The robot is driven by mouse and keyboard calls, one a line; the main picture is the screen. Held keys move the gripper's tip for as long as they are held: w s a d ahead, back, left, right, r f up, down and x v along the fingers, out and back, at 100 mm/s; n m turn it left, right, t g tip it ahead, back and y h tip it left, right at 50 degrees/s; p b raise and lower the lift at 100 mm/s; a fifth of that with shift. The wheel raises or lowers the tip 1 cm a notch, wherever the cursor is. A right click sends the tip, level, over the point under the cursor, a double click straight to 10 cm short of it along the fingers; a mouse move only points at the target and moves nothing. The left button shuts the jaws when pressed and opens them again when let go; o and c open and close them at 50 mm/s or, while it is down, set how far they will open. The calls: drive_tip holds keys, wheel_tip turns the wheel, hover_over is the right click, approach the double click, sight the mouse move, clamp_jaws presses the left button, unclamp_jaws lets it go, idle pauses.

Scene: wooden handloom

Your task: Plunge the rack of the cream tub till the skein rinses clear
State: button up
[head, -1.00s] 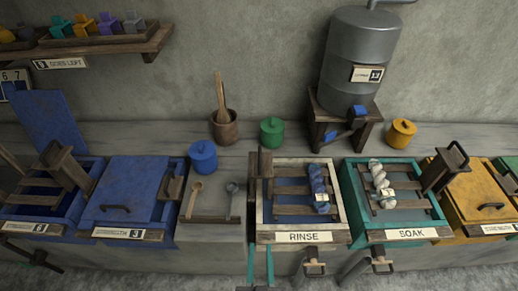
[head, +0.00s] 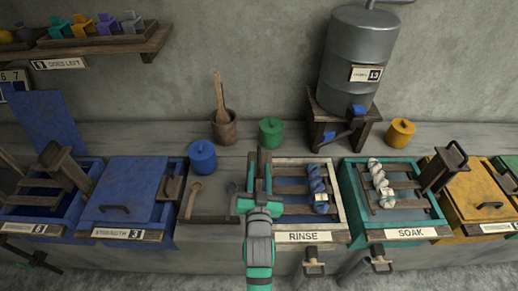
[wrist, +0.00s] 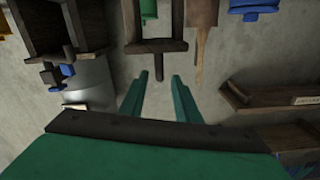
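The cream tub (head: 341,217), labelled RINSE, stands in the middle of the row of tubs. A twisted blue skein (head: 316,180) with a pale tag lies across the slats of its wooden rack (head: 290,190). The rack's upright handle (head: 265,163) rises at the tub's left side. My gripper (head: 262,190) is in front of this handle and covers part of the tub's left side. In the wrist view, my two teal fingers (wrist: 163,85) are apart with nothing between them. A dark wooden handle bar (wrist: 157,46) shows just beyond the fingertips.
The teal SOAK tub (head: 352,200) with a white skein (head: 380,180) stands to the right. A tray with ladles (head: 210,205) is at the left, beside a lidded blue tub (head: 140,190). A grey tank (head: 365,50) on a stand (head: 318,105) is behind.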

sight(259, 148)
drive_tip(key=w, duration=0.9)
drive_tip(key=shift+w, duration=0.25)
clamp_jaws()
